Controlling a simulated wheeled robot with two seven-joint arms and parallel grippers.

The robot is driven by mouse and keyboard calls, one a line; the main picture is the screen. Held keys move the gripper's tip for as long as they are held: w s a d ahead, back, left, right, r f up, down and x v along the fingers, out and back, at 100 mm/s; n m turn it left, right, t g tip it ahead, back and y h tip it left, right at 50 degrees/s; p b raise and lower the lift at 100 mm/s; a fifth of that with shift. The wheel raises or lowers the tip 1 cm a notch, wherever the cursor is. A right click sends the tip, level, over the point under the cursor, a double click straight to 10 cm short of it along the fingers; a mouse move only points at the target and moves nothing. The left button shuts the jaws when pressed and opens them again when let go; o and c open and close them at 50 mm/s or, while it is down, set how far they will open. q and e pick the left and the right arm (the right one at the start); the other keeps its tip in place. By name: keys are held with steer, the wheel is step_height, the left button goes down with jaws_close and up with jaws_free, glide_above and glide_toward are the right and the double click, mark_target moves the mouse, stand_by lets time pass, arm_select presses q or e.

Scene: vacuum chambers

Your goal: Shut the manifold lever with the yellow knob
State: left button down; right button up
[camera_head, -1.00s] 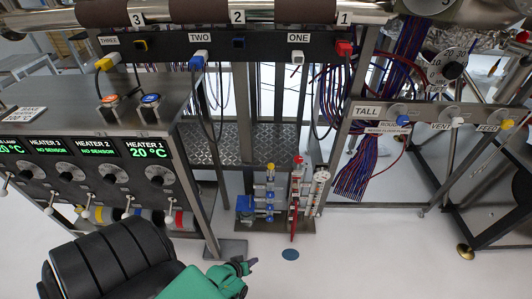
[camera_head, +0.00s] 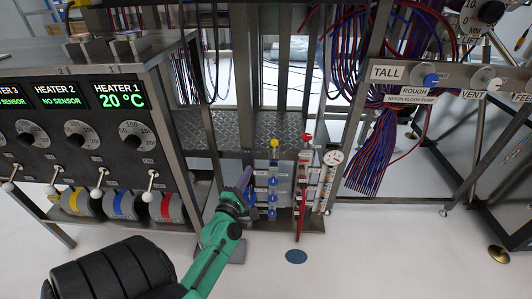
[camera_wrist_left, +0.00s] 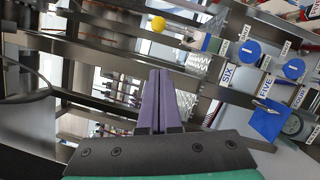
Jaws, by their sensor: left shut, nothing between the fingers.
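The yellow knob (camera_head: 274,143) tops an upright lever on the manifold (camera_head: 272,190) with blue valve handles, low on the floor plate. In the left wrist view the yellow knob (camera_wrist_left: 158,23) shows just beyond my fingertips, and blue round handles (camera_wrist_left: 249,52) with number labels show at right. My left gripper (camera_head: 246,176) is shut and empty, just left of the manifold and a little lower than the knob. Its purple fingers (camera_wrist_left: 160,75) point toward the knob, apart from it as far as I can tell. It hides part of the manifold's left side in the head view. My right gripper is not in view.
Right beside it stands a second column with a red knob (camera_head: 306,137) and a red handle. A round white gauge (camera_head: 333,157) is right of that. The heater cabinet (camera_head: 90,140) fills the left.

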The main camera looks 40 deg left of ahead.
mark_target(274, 149)
arm_select(q)
steer(key=w+a+r, duration=0.1)
steer(key=w+r, duration=0.1)
steer(key=w, duration=0.8)
steer(key=shift+w+a, duration=0.15)
steer(key=shift+w, duration=0.25)
